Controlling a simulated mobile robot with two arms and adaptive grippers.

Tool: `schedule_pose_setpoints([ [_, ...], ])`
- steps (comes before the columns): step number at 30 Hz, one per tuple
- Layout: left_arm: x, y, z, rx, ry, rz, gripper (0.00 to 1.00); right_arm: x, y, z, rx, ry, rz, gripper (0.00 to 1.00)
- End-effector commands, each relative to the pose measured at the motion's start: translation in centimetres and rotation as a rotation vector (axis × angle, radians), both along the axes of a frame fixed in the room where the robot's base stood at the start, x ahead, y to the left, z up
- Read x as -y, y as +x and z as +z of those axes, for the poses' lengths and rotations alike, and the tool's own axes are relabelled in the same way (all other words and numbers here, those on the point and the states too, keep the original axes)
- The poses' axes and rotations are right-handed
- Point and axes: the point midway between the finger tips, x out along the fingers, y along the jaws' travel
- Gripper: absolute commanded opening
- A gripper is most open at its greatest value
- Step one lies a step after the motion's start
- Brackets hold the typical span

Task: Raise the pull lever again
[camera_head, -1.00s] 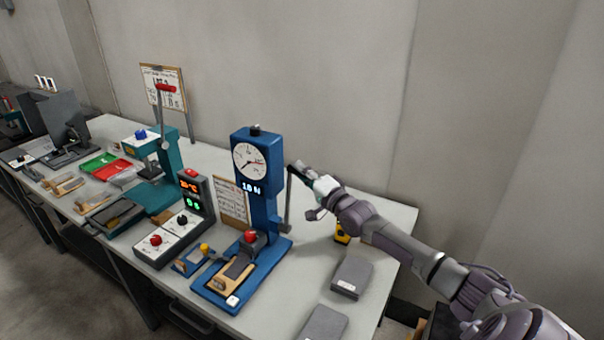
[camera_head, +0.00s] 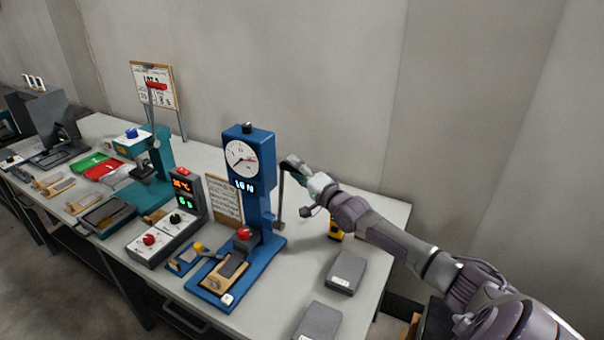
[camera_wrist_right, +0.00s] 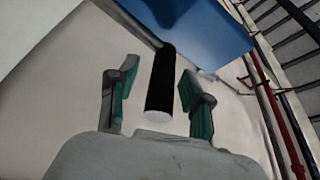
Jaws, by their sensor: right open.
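The pull lever is a thin grey rod on the right side of the blue test stand (camera_head: 249,158), rising upright from a low pivot (camera_head: 278,224). Its black grip with a pale end (camera_wrist_right: 161,82) shows in the right wrist view. My right gripper (camera_head: 292,168) is at the top of the lever. In the wrist view its two teal-padded fingers (camera_wrist_right: 157,80) are open, one on each side of the black grip, with visible gaps. In the head view the gripper hides most of the grip. My left gripper is out of view.
A control box (camera_head: 186,210) with lit displays stands left of the stand. Grey blocks (camera_head: 346,271) lie on the table's right part, and a yellow object (camera_head: 336,230) sits below my right arm. A teal press (camera_head: 157,160) stands further left. The wall is close behind.

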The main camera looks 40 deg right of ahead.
Motion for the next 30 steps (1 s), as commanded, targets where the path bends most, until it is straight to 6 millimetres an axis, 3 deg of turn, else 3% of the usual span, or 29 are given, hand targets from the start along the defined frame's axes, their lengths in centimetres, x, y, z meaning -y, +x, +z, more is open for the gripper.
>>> schedule_pose_setpoints([
  [5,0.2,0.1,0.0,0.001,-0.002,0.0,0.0,0.0,-1.6,-0.5,-0.004,0.002,0.0,0.5],
  [18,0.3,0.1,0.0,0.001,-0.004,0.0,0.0,0.3,-9.5,-1.4,-0.005,-0.001,-0.001,0.5],
  [24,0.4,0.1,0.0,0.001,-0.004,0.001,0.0,0.3,-11.4,-1.5,-0.001,0.0,-0.001,0.5],
  [30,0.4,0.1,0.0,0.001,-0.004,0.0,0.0,0.4,-11.8,-1.5,-0.001,0.0,-0.001,0.5],
])
